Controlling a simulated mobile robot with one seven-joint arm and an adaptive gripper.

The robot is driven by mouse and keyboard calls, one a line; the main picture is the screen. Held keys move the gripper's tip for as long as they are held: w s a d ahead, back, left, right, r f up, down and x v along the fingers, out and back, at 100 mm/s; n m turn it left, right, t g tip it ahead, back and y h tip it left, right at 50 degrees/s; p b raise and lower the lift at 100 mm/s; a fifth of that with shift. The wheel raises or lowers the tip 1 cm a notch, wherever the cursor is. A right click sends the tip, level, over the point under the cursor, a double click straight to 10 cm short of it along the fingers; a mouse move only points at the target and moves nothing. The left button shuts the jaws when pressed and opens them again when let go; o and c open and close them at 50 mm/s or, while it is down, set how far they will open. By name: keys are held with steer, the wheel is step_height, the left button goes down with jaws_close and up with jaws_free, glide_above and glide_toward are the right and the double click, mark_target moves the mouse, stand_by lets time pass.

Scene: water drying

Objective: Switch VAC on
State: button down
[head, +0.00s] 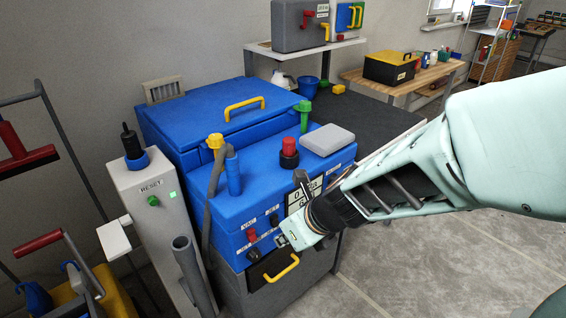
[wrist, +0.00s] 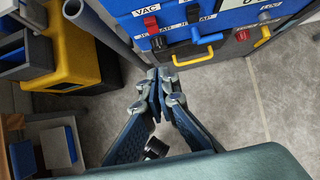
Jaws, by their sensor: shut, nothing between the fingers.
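The blue machine (head: 215,205) stands by the wall, with a control panel on its front. The VAC label (head: 249,223) is on that panel, above a small red switch (head: 251,236). In the wrist view the VAC label (wrist: 146,9) and the red switch (wrist: 151,24) show near the top edge. Whether the switch is on or off cannot be told. My gripper (head: 283,241) is shut and empty in front of the panel, right of the red switch in the head view. In the wrist view its fingertips (wrist: 163,78) are below the switch, apart from it.
A black knob (wrist: 158,43) sits under the red switch, and a black switch (wrist: 192,13) to its right. A yellow handle (head: 281,267) is on the front below the panel. A grey post with a green RESET button (head: 153,201) stands left. Grey floor (head: 430,265) is open at right.

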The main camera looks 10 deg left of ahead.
mark_target(252, 235)
steer(key=shift+a+r, duration=0.1)
steer(key=shift+r, duration=0.15)
steer(key=shift+f, duration=0.1)
steer(key=w+a+r+b+x, duration=0.1)
steer(key=b+x, duration=0.5)
steer(key=x, duration=0.6)
steer(key=shift+w+a, duration=0.4)
steer(key=shift+a, duration=0.15)
steer(key=shift+f+b, duration=0.2)
steer(key=shift+b, duration=0.15)
